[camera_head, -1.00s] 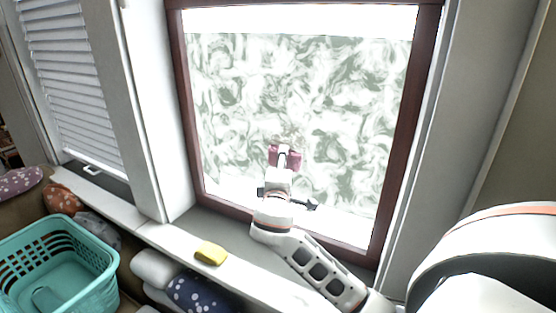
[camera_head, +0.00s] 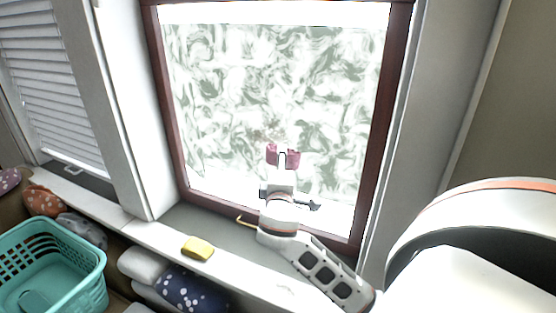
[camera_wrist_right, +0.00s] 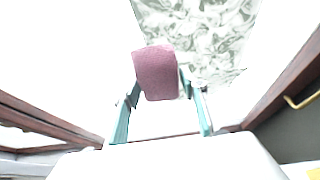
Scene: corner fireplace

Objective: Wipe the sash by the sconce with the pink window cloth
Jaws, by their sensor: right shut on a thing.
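The sash (camera_head: 384,125) is a dark red-brown frame around a bright pane, with a grey-green swirly smeared film (camera_head: 280,80) over much of the glass. My right gripper (camera_head: 283,160) is in front of the lower middle of the pane, shut on the pink cloth (camera_head: 271,153). In the right wrist view the cloth (camera_wrist_right: 156,72) is a dull pink pad between the fingers, with the smeared area behind it. Whether it touches the glass cannot be told. No sconce is in view. My left gripper is not in view.
A yellow sponge-like block (camera_head: 197,247) lies on the white sill (camera_head: 160,236). A teal basket (camera_head: 60,265) stands lower left, beside rolled fabrics (camera_head: 190,291). A brass handle (camera_head: 246,221) is at the bottom of the frame. A louvred blind (camera_head: 50,90) hangs at left.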

